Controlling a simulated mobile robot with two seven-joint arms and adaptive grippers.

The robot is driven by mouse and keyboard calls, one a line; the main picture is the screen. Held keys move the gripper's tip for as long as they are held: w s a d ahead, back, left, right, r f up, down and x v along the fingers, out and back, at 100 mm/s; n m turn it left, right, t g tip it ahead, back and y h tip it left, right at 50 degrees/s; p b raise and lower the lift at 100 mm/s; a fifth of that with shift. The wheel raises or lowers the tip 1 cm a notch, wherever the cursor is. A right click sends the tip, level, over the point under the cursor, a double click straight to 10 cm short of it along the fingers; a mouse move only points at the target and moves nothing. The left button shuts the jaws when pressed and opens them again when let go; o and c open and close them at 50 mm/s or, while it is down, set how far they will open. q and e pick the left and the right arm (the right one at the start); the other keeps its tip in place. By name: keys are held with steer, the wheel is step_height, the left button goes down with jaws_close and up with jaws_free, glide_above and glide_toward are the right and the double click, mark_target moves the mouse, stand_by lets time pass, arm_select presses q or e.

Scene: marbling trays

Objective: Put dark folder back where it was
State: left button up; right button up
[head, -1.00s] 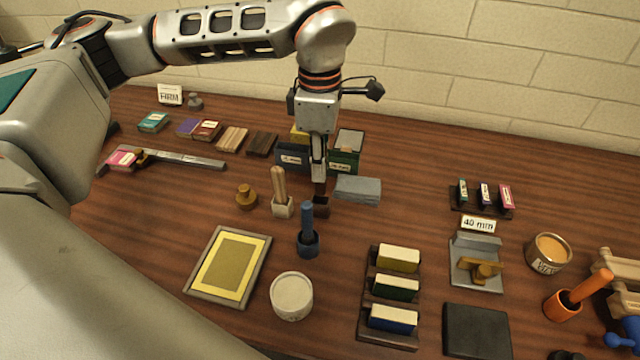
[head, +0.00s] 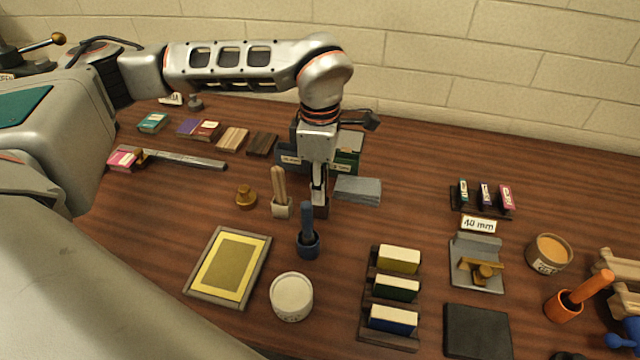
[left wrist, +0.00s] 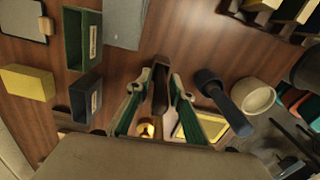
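My left gripper (head: 319,201) points straight down at the table's middle, just over a small dark stand (head: 321,211). In the left wrist view my left gripper (left wrist: 158,88) has its fingers on both sides of the dark folder (left wrist: 160,92), a slim dark brown piece, and looks shut on it. The folder's lower end seems to be at or in the stand; the fingers hide how deep it sits. A light wooden folder (head: 279,184) stands upright in a pale holder (head: 283,208) just left of the gripper. My right gripper is not in view.
A blue-handled tool (head: 307,222) stands close in front of the gripper. A grey block (head: 358,190) lies to its right, and a green box (head: 348,158) and navy box (head: 290,160) stand behind. A brass knob (head: 245,198) is at left.

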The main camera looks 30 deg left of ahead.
arm_select(q)
steer(key=shift+r, duration=0.1)
step_height(320, 180, up, 12)
steer(key=shift+r, duration=0.1)
stand_by(0.7)
stand_by(0.4)
